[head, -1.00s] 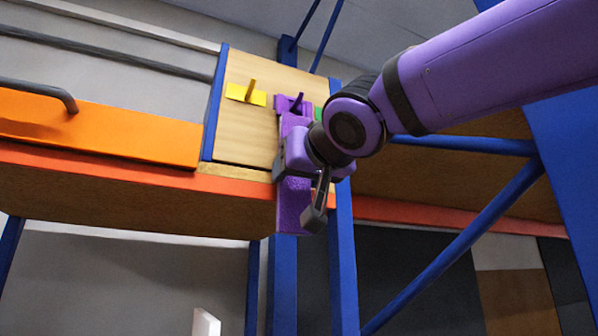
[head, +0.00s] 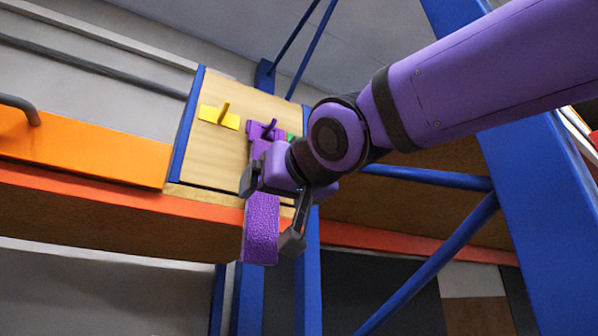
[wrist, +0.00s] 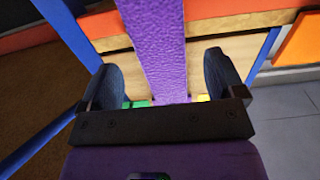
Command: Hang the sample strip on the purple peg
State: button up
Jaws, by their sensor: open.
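The sample strip (head: 262,228) is a long purple textured band that hangs down the front of the board, its lower end below the red shelf edge. Its upper part runs up to the purple peg (head: 269,129), which has a purple backing plate; my gripper hides part of the strip, and I cannot tell exactly how the top sits on the peg. My gripper (head: 271,212) is open below the peg, with one finger on each side of the strip. In the wrist view the strip (wrist: 155,45) passes between the spread fingers (wrist: 162,80), with gaps on both sides.
A yellow peg (head: 222,114) stands on the wooden board (head: 205,155), left of the purple one. A green plate (wrist: 140,103) is on the other side, mostly hidden by my arm. An orange panel with a handle (head: 85,150) is at left. Blue posts (head: 307,270) stand close to my gripper.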

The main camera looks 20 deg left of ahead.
jog(key=v, duration=0.7)
jog(key=shift+d, duration=0.2)
jog(key=shift+s, duration=0.1)
